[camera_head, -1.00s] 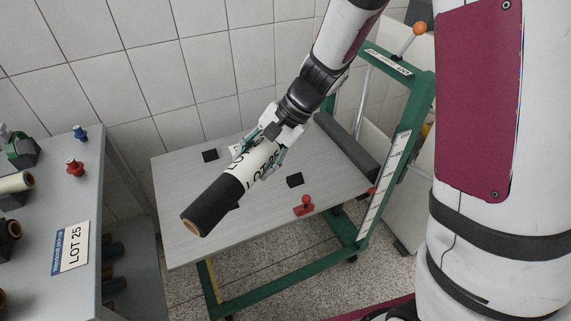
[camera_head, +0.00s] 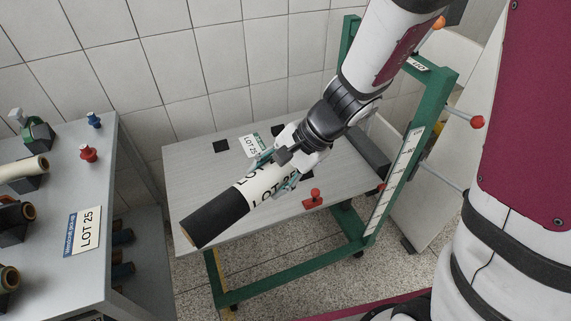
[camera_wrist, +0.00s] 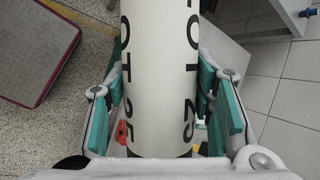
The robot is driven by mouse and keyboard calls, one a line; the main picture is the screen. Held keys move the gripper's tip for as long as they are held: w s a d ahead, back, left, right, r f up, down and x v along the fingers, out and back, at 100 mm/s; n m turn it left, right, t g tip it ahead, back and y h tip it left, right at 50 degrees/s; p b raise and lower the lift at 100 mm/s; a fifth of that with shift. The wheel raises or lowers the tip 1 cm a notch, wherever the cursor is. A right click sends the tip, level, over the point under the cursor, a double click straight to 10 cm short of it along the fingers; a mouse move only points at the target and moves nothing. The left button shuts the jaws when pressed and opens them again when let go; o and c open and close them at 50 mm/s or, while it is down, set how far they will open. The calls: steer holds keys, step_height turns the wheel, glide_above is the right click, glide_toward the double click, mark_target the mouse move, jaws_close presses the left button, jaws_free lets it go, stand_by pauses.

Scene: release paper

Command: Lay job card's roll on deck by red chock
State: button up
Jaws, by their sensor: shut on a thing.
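The job card (camera_head: 83,232) reads LOT 25 and is on the left bench. My gripper (camera_head: 276,172) is shut on a roll (camera_head: 214,218) with a white LOT 25 band and a dark end. The roll lies slantwise over the deck (camera_head: 200,170), its dark end reaching past the front left edge. I cannot tell whether it touches the deck. In the wrist view the roll (camera_wrist: 160,70) runs between both fingers. The red chock (camera_head: 314,199) stands on the deck near the front edge, right of the roll and apart from it.
The left bench holds several rolls (camera_head: 24,168), a red piece (camera_head: 88,152) and a blue piece (camera_head: 94,119).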

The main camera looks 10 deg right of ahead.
steer(key=w+d+f+m+g+h+b, duration=0.1)
steer(key=w+d+f+m+b, duration=0.15)
steer(key=w+f, duration=0.7)
steer(key=w+d+f+m+h+b, duration=0.1)
steer(key=w+d+f+m, duration=0.15)
steer(key=w+f, duration=0.65)
steer(key=shift+w+a+f+b, duration=0.15)
steer(key=shift+f+b, duration=0.3)
steer(key=shift+f, duration=1.2)
steer(key=shift+w+d+f+b, duration=0.15)
steer(key=shift+f+b, duration=0.35)
steer(key=shift+f, duration=1.1)
steer(key=shift+w+a+f+b, duration=0.2)
steer(key=shift+f+b, duration=0.25)
steer(key=shift+f, duration=1.2)
steer(key=shift+f, duration=0.45)
steer(key=o, duration=1.6)
steer(key=shift+d, duration=0.1)
